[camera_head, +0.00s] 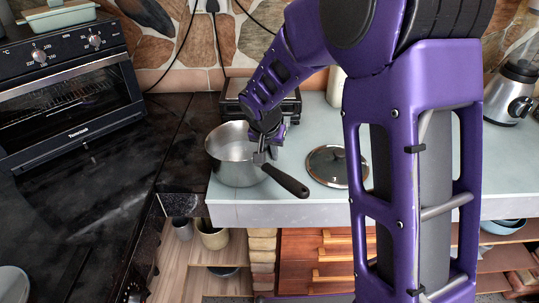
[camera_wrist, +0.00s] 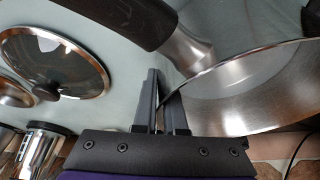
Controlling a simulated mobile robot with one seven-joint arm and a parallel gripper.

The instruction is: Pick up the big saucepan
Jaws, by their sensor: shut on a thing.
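The big saucepan (camera_head: 232,161) is a steel pot with a long black handle (camera_head: 286,181). It is upright at the left end of the pale counter, near the corner with the black worktop. My gripper (camera_head: 264,156) is shut on the rim of the saucepan, close to where the handle joins. In the wrist view the fingers (camera_wrist: 163,112) meet at the rim of the saucepan (camera_wrist: 262,88), and the black handle (camera_wrist: 130,18) runs to the upper left. I cannot tell whether the pan's base touches the counter.
A glass lid (camera_head: 335,166) with a dark knob lies on the counter right of the handle. A black appliance (camera_head: 262,97) stands behind the saucepan. A toaster oven (camera_head: 70,87) is on the black worktop at left. A blender (camera_head: 516,88) is at far right.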

